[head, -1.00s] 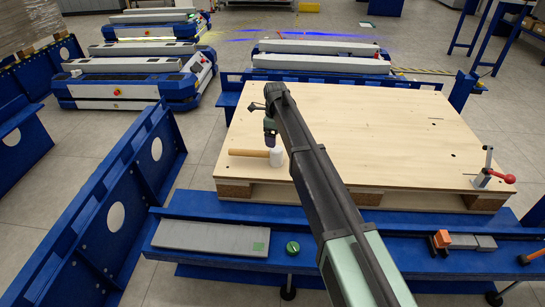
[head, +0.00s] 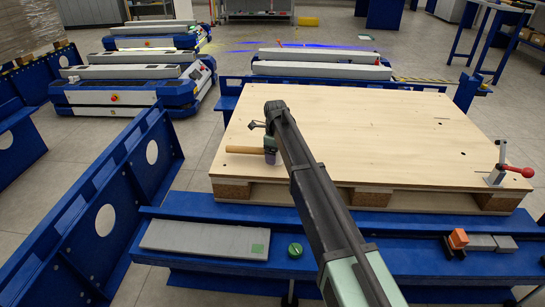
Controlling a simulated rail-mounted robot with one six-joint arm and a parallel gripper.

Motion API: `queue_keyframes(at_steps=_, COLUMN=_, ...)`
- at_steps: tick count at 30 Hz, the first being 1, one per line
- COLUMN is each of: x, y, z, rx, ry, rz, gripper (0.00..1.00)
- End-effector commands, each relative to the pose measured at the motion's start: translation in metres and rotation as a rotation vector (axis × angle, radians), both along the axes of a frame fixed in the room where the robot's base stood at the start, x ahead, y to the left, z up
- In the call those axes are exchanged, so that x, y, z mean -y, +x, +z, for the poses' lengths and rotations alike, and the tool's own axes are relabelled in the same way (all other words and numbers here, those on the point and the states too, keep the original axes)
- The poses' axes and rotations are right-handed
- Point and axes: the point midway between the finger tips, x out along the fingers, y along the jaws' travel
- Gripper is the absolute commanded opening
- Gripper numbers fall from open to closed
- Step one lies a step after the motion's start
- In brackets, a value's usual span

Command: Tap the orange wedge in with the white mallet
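The mallet lies on the wooden board (head: 390,135), near its front left edge. Its wooden handle (head: 243,150) points left, and its head (head: 270,158) is in shadow and partly covered. My gripper (head: 268,150) is at the mallet's head end, low over the board. Its fingers are too small and hidden to tell whether they are open or shut. The orange wedge (head: 459,238) sits on the blue front beam (head: 385,255) at the right, against the left end of some grey blocks (head: 481,242). My gripper is far from it.
A toggle clamp with a red handle (head: 515,171) stands at the board's right front corner. A green knob (head: 295,250) and a grey plate (head: 205,238) are on the beam at left. A blue side frame (head: 105,190) rises at the left. The board's middle is clear.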

Motion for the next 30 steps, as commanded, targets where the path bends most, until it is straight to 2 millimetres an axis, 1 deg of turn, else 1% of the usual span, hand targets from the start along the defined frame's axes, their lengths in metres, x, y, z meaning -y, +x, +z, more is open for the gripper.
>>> queue_keyframes(at_steps=1, x=0.0, y=0.0, z=0.001, rx=0.0, ry=0.0, rz=0.0, gripper=0.76)
queue_keyframes(at_steps=2, x=0.0, y=0.0, z=0.001, rx=0.0, ry=0.0, rz=0.0, gripper=0.72)
queue_keyframes(at_steps=9, x=0.0, y=0.0, z=0.001, rx=0.0, ry=0.0, rz=0.0, gripper=0.35)
queue_keyframes(at_steps=12, x=0.0, y=0.0, z=0.001, rx=0.0, ry=0.0, rz=0.0, gripper=0.21)
queue_keyframes(at_steps=19, x=0.0, y=0.0, z=0.001, rx=0.0, ry=0.0, rz=0.0, gripper=0.21)
queue_keyframes(at_steps=23, x=0.0, y=0.0, z=0.007, rx=0.0, ry=0.0, rz=0.0, gripper=0.21)
queue_keyframes(at_steps=26, x=0.0, y=0.0, z=0.017, rx=0.0, ry=0.0, rz=0.0, gripper=0.21)
queue_keyframes(at_steps=29, x=0.0, y=0.0, z=0.034, rx=0.0, ry=0.0, rz=0.0, gripper=0.21)
queue_keyframes(at_steps=30, x=0.0, y=0.0, z=0.043, rx=0.0, ry=0.0, rz=0.0, gripper=0.21)
